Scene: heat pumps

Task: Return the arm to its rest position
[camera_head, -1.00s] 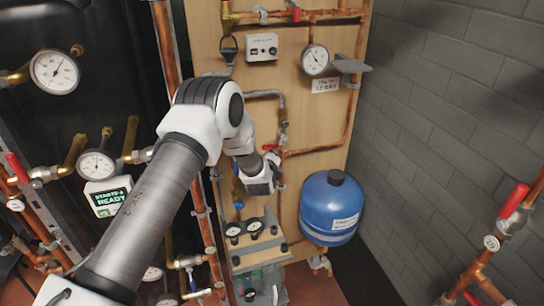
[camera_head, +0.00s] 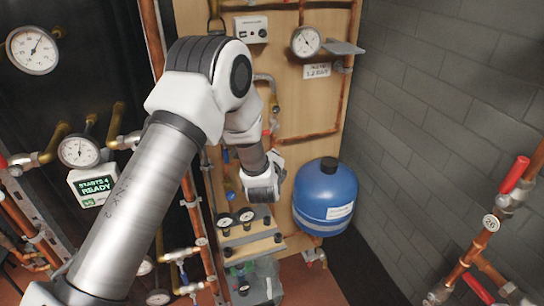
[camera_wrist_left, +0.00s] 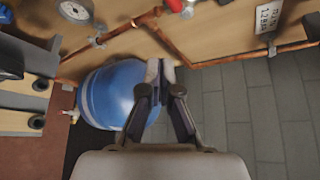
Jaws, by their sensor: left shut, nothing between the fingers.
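My left arm comes in from the lower left of the head view and reaches in front of the wooden panel (camera_head: 318,100). Its wrist end is left of the blue tank (camera_head: 325,197), and the fingers are hidden there. In the left wrist view, my left gripper (camera_wrist_left: 160,68) is shut with its fingertips together and nothing between them. The blue tank (camera_wrist_left: 112,92) shows behind and left of the fingers in that view; I cannot tell the gap between them. My right gripper is not in view.
Copper pipes and a gauge (camera_head: 306,41) are on the panel. Pipes with a red-handled valve (camera_head: 514,174) stand at the right. A grey block wall (camera_head: 440,120) is behind.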

